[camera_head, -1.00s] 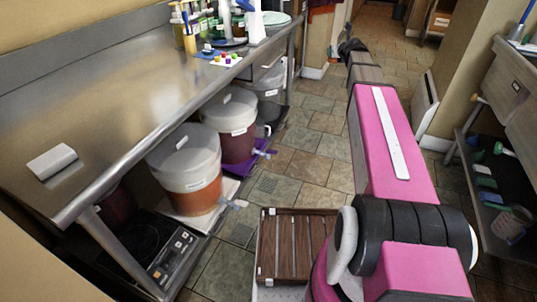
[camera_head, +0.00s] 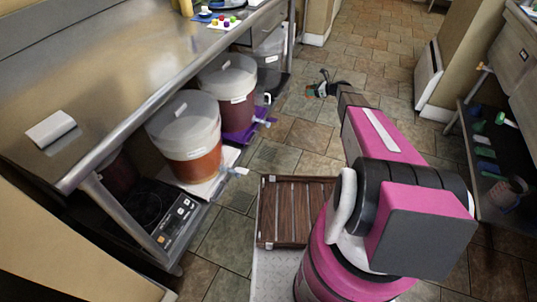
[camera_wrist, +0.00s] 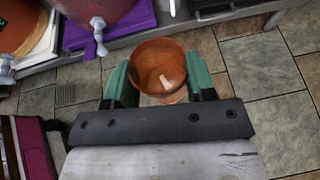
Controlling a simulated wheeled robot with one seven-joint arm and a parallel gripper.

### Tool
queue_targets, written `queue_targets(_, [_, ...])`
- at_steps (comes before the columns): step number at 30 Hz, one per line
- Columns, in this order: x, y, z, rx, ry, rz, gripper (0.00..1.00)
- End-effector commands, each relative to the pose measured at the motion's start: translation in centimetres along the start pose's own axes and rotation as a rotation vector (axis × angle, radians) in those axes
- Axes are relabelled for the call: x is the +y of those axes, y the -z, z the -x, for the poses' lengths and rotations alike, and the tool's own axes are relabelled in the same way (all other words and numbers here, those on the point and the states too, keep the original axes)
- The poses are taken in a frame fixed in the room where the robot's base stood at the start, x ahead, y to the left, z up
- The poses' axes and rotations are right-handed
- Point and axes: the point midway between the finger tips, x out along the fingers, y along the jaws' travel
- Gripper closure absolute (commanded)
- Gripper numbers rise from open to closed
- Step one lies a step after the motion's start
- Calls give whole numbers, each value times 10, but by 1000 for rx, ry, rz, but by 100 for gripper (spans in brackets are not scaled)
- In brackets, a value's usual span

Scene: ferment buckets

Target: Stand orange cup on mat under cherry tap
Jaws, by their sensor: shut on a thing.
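My gripper (camera_wrist: 160,64) is shut on the orange cup (camera_wrist: 148,58), with a green finger on each side. The wrist view looks down into the cup, where a small pale patch shows inside. In the head view my gripper (camera_head: 323,88) is small and far out, over the tiled floor right of the buckets. The dark red cherry bucket (camera_head: 232,100) stands on a purple mat (camera_head: 240,137) under the counter. Its tap (camera_head: 264,121) points out over the mat. In the wrist view the cherry tap (camera_wrist: 99,32) and purple mat (camera_wrist: 142,15) are left of and beyond the cup.
An orange bucket (camera_head: 188,150) on a white mat (camera_head: 212,184) stands nearer, its tap (camera_head: 236,171) sticking out. The steel counter (camera_head: 140,75) overhangs the buckets. A black hotplate (camera_head: 152,210) is at lower left. The tiled floor (camera_head: 285,135) beside the mats is open.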

Motion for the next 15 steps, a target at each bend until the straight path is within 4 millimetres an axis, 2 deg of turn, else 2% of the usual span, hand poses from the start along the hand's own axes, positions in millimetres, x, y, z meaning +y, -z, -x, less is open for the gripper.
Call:
queue_targets(1, [-3,30,-18,1,-47,14,72])
queue_targets(3, [5,64,-35,1,-113,40,72])
queue_targets(9, [33,164,-81,1,-277,109,72])
queue_targets(15, [67,253,-116,1,-393,158,72])
